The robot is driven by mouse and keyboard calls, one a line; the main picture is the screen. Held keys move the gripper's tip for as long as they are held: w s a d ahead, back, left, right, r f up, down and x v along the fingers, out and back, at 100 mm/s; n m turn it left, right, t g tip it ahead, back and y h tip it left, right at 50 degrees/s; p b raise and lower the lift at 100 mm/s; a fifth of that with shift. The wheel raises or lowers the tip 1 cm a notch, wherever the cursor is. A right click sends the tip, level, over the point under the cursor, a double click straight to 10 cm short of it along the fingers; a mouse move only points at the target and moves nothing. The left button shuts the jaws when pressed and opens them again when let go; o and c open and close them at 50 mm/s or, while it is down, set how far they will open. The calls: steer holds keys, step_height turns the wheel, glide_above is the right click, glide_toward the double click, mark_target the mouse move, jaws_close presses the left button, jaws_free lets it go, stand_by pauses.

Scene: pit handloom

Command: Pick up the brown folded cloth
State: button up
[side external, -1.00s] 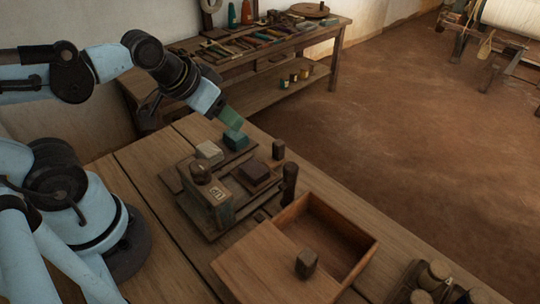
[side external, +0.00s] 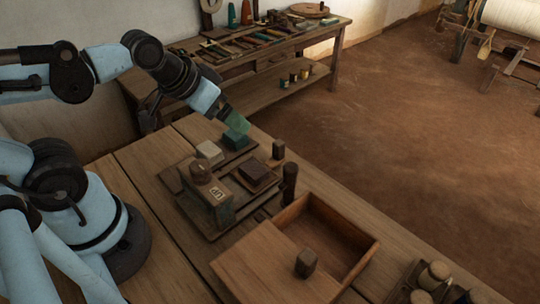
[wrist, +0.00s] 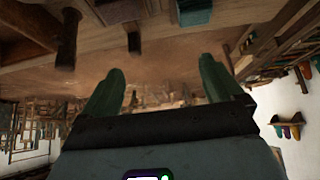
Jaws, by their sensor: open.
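The brown folded cloth appears to be the small dark brown square pad (side external: 254,170) on the wooden tray (side external: 222,232) on the near table. A teal folded piece (side external: 236,140) and a pale one (side external: 209,151) sit on the tray's far side. My gripper (side external: 238,122), with green fingers, is just above the teal piece, beyond the brown pad and apart from it. In the wrist view my gripper (wrist: 162,66) has its fingers spread with nothing between them. A teal block (wrist: 195,12) shows at the top edge there; I cannot make out the brown pad in that view.
A box with a number label (side external: 213,196) stands beside the brown pad, with a brown rounded piece on top. Dark upright posts (side external: 289,182) stand to its right. A half-open wooden drawer box (side external: 345,235) lies nearer the camera. A back bench (side external: 250,62) holds tools.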

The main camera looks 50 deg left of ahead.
steer(key=g, duration=0.7)
glide_above(249, 172)
steer(key=shift+f, duration=5.85)
steer(key=shift+c, duration=0.4)
steer(key=c, duration=1.1)
steer(key=shift+c, duration=0.2)
steer(key=shift+r, duration=0.2)
